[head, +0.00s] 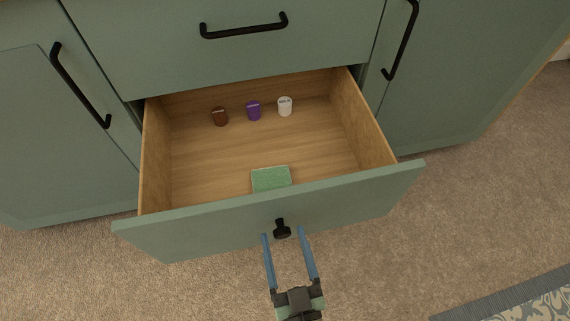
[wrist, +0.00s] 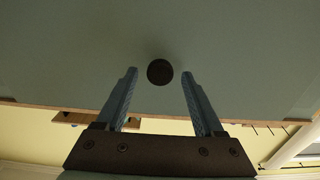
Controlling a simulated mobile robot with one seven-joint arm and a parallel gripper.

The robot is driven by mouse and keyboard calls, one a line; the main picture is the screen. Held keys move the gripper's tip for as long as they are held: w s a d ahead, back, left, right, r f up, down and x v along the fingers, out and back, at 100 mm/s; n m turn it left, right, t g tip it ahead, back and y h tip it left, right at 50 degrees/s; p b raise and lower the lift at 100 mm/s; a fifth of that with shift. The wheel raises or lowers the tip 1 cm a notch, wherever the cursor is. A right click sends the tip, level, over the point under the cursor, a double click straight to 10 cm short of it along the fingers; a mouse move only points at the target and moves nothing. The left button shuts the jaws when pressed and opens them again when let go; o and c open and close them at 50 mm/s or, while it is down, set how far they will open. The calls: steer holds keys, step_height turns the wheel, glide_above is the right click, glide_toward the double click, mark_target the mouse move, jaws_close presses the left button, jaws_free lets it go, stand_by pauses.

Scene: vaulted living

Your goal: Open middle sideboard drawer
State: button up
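The middle sideboard drawer (head: 270,212) is pulled well out, and its wooden inside shows in the head view. It has a black knob (head: 282,230) on its green front. In the wrist view the knob (wrist: 160,72) shows as a dark disc against the drawer front (wrist: 70,60). My gripper (head: 285,234) is in front of the drawer, with its two blue fingers apart on either side of the knob's line. In the wrist view the fingers (wrist: 160,85) stand clear of the knob, with a gap on both sides.
Inside the drawer lie a brown cup (head: 220,117), a purple cup (head: 253,111), a white cup (head: 285,106) and a green box (head: 271,179). Above is a shut drawer with a bar handle (head: 244,27). Cabinet doors flank it. Carpet is clear; a patterned rug (head: 530,302) lies lower right.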

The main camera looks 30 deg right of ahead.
stand_by(0.4)
steer(key=p+v, duration=0.4)
steer(key=v, duration=0.9)
